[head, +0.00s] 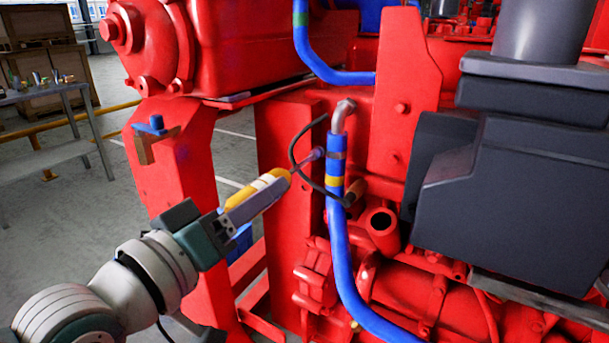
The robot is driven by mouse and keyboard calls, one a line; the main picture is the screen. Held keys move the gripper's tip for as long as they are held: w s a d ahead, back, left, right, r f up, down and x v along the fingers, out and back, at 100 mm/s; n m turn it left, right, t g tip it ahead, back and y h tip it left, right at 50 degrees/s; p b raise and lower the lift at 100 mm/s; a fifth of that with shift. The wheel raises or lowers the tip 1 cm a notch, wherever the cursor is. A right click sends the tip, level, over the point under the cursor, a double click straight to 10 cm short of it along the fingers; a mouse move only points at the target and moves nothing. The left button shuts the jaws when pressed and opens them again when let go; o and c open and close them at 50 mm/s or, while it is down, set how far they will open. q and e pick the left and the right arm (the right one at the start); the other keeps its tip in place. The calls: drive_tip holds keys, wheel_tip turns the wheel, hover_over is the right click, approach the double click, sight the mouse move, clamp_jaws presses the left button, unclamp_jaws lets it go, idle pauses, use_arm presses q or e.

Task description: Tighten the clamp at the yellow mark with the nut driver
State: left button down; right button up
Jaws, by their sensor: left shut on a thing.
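My left gripper (280,183) is shut on the nut driver, whose yellow handle (240,193) shows between and above the grey fingers. The driver's thin shaft (307,158) points up and right, and its tip is at or very near the blue hose (341,235). I cannot tell whether the tip is seated on the clamp's screw. My right gripper is not in view.
Red engine parts and a dark grey box (500,200) crowd the right. A bench (40,165) with small parts stands at far left beside open floor.

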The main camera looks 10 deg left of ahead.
use_arm(q)
drive_tip(key=m, duration=0.4)
drive_tip(key=shift+r+m+p, duration=0.15)
drive_tip(key=shift+m+p, duration=0.25)
drive_tip(key=shift+m, duration=1.6)
drive_tip(key=shift+p+v, duration=0.75)
drive_tip(key=shift+v, duration=0.25)
drive_tip(key=shift+p+v, duration=0.6)
drive_tip(key=shift+v, duration=0.8)
drive_tip(key=shift+w+a, duration=0.1)
